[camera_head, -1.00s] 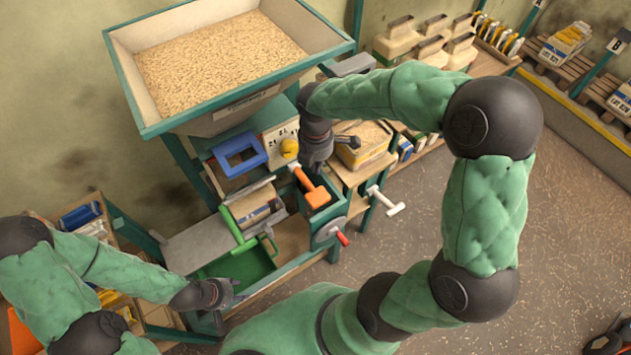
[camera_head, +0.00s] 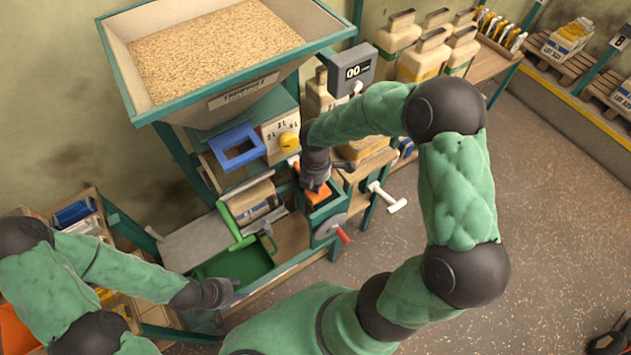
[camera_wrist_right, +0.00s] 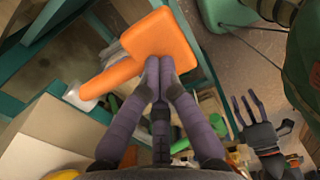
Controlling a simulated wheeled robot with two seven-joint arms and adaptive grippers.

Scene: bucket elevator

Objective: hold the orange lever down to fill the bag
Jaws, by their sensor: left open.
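The orange lever (camera_head: 317,195) is mostly covered by my right gripper (camera_head: 314,186) in the head view. In the right wrist view the lever's broad orange paddle (camera_wrist_right: 160,46) is plain, and my right gripper's fingertips (camera_wrist_right: 160,66) are drawn together against its edge. They are not wrapped around it. A tan bag (camera_head: 254,203) with a label appears beside the green frame, left of the lever. My left gripper (camera_head: 222,293) is open and empty near the green tray; its spread fingers also show in the right wrist view (camera_wrist_right: 248,112).
A hopper (camera_head: 210,55) full of grain stands above. A red-handled crank (camera_head: 343,235) and a white T-handle (camera_head: 388,198) stick out near the lever. The green tray (camera_head: 228,262) is at lower left.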

